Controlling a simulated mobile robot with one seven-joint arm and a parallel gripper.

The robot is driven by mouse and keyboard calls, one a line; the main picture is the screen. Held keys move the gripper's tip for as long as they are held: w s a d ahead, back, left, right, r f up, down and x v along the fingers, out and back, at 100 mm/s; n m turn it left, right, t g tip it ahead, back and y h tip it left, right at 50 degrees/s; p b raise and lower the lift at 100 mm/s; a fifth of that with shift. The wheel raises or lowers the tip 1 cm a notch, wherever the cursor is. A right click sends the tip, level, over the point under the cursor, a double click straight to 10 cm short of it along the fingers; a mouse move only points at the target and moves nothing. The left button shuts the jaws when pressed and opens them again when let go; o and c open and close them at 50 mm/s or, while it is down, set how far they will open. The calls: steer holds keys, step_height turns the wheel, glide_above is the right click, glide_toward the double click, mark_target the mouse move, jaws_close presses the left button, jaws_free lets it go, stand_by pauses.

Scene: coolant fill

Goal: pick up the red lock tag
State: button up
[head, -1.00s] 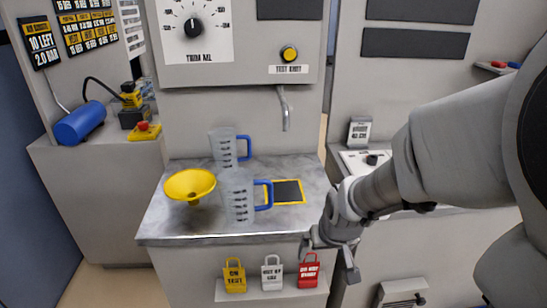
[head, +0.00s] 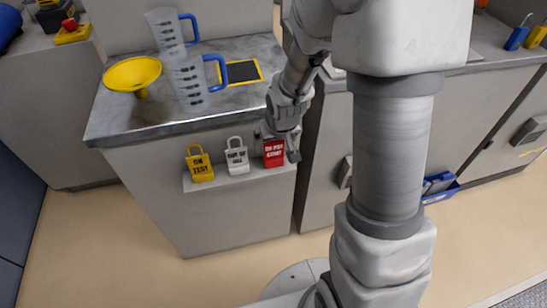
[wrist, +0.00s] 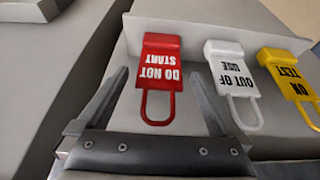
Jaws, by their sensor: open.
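The red lock tag (head: 274,153), marked DO NOT START, stands at the right end of a small ledge on the front of the counter. In the wrist view the red lock tag (wrist: 160,75) appears upside down, its shackle toward my gripper. My gripper (head: 277,150) is at the tag in the head view and partly covers its top. In the wrist view my gripper (wrist: 160,98) is open, one finger on each side of the red tag, with gaps between. Whether it touches the tag cannot be told.
A white OUT OF USE tag (head: 237,157) and a yellow ON TEST tag (head: 199,165) stand to the left on the ledge (head: 230,181). The white tag is close to one finger. Above, the counter holds a yellow funnel (head: 131,74) and clear jugs (head: 188,84).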

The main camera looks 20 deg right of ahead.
steer(key=shift+x, duration=1)
steer(key=c, duration=1.5)
steer(key=shift+r, duration=0.15)
